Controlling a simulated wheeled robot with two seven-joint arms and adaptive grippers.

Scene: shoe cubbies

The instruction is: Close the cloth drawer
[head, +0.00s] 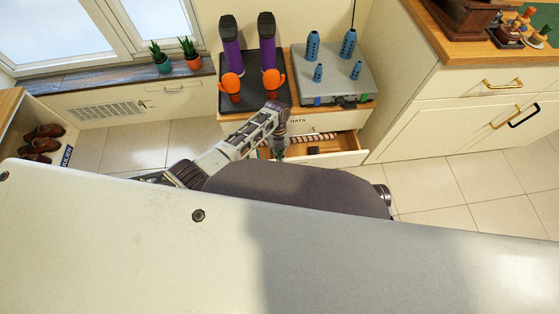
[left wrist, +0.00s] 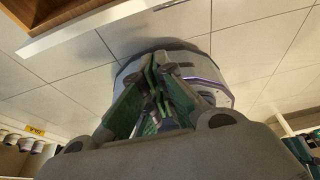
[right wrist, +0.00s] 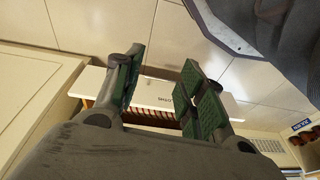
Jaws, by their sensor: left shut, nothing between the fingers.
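A white drawer (head: 335,159) with a wooden inside stands pulled open under the bench top at centre, below lettering that looks like HATS. A striped rolled item lies inside it. My left gripper (head: 277,153) is at the drawer's left end, seen from above; I cannot tell if it touches. In the left wrist view its fingers (left wrist: 155,95) are shut and empty, and an open drawer's corner (left wrist: 62,40) shows at upper left. In the right wrist view my right gripper (right wrist: 160,95) is open, its fingers apart, with a labelled white drawer front (right wrist: 155,88) beyond them. The right gripper is hidden in the head view.
Purple boots with orange parts (head: 268,50) stand on a black tray, next to a grey board with blue pegs (head: 333,75). A cream cabinet (head: 455,95) is at right. A shoe cubby (head: 40,135) is at left. Tiled floor (head: 470,185) is clear.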

